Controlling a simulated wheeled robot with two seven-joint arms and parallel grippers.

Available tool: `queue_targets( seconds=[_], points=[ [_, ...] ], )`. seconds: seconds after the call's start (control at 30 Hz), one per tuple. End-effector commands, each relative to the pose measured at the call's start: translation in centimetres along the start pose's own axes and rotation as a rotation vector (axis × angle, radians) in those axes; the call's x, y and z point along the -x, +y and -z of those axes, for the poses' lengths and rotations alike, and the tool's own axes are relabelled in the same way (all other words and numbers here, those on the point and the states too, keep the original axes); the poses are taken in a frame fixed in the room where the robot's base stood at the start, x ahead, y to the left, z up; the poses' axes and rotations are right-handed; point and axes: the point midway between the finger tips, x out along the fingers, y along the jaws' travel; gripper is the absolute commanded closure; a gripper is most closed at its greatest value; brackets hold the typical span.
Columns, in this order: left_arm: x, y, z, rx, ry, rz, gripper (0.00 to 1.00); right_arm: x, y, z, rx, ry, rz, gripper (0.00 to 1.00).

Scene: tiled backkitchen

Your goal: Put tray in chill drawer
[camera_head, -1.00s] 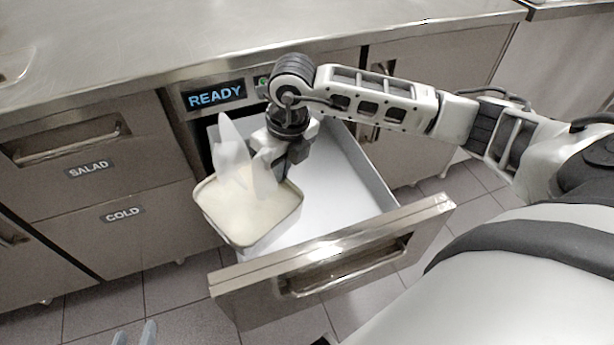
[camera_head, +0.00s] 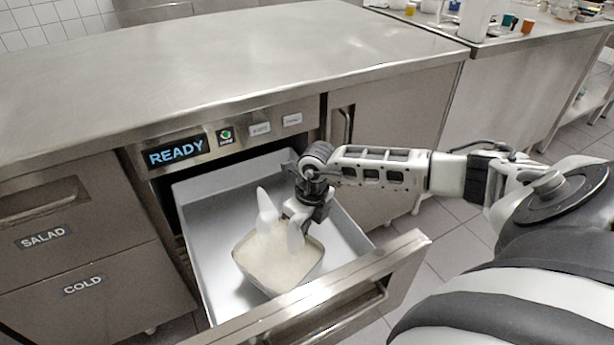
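The tray (camera_head: 268,262), cream-coloured with rounded corners, is inside the outline of the open chill drawer (camera_head: 205,215). I cannot tell whether it rests on the drawer floor or hangs just above it. My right gripper (camera_head: 281,222) reaches in from the right, with one pale finger over the tray's inside and the other at its right rim. The fingers hide part of the tray's far edge, and they look closed around that side wall. My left gripper is not in view.
The drawer's steel front (camera_head: 325,300) stands pulled out toward me. A panel reading READY (camera_head: 176,151) with buttons sits above it. Shut drawers marked SALAD (camera_head: 43,237) and COLD (camera_head: 83,285) are at left. The steel counter (camera_head: 260,70) above is bare.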

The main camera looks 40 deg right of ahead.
Motion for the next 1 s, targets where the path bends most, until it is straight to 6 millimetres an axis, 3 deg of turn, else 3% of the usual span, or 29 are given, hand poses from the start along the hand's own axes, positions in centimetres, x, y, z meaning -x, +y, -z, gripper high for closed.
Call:
queue_targets(
  seconds=[0.17, 0.5, 0.9, 1.0],
  points=[
    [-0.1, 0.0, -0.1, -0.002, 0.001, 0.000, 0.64, -0.6, -0.7, -0.1, -0.001, -0.006, -0.005, 1.00],
    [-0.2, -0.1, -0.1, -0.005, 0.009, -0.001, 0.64, -4.2, -1.7, 0.5, -0.001, -0.006, -0.004, 1.00],
    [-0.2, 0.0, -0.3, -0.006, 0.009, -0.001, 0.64, -4.6, -1.7, 0.5, -0.001, -0.006, -0.003, 1.00],
    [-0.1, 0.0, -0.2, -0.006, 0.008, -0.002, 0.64, -4.7, -1.8, 0.7, 0.000, 0.000, -0.001, 0.76]
  ],
)
